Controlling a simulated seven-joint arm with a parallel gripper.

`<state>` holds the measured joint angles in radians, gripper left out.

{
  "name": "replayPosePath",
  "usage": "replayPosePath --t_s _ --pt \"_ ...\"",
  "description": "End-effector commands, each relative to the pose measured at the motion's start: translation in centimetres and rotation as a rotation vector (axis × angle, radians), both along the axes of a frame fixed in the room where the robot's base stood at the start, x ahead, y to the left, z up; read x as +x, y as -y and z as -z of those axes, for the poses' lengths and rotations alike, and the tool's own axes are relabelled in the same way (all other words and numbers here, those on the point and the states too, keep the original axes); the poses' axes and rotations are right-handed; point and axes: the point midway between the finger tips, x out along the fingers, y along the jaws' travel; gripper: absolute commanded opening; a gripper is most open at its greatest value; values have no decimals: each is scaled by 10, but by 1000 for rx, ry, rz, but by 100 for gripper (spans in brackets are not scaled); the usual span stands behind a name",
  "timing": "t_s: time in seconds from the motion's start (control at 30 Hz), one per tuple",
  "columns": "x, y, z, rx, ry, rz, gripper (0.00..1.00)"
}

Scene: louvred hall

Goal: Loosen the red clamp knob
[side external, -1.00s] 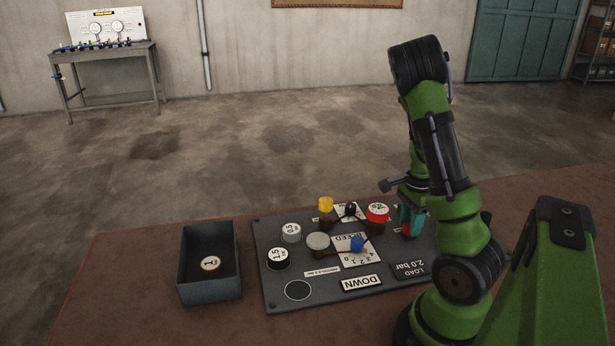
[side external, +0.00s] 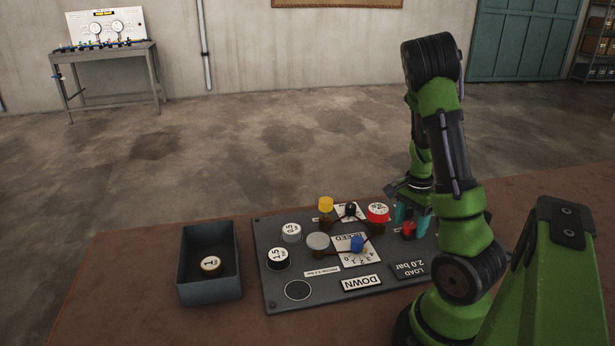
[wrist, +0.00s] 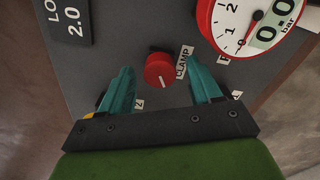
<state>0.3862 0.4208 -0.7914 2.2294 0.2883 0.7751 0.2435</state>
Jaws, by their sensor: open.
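The red clamp knob (wrist: 159,72) stands on the dark panel beside its CLAMP label (wrist: 184,62), with a pale pointer line on its top. In the side view the knob (side external: 408,230) is partly hidden by a finger. My gripper (wrist: 160,80) is open, with one teal finger on each side of the knob and a gap to each in the wrist view. In the side view my gripper (side external: 410,221) points down over the knob. I cannot tell exactly how far the fingertips reach down beside it.
A red-rimmed gauge (side external: 378,212) stands close by on the panel (side external: 325,288). A yellow-topped knob (side external: 326,204), a blue knob (side external: 357,243) and a grey round piece (side external: 318,241) are further left. An open box (side external: 209,294) holding a weight (side external: 211,264) sits left of the panel.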

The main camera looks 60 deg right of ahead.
Motion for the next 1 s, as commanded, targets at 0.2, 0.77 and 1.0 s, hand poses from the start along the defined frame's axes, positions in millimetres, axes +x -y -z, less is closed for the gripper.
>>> replayPosePath --t_s 0.2,0.77,1.0 --pt "2 0 -15 -3 5 -3 63" --pt "1 0 -141 -3 6 -1 63" --pt "0 0 -166 -1 2 0 63"
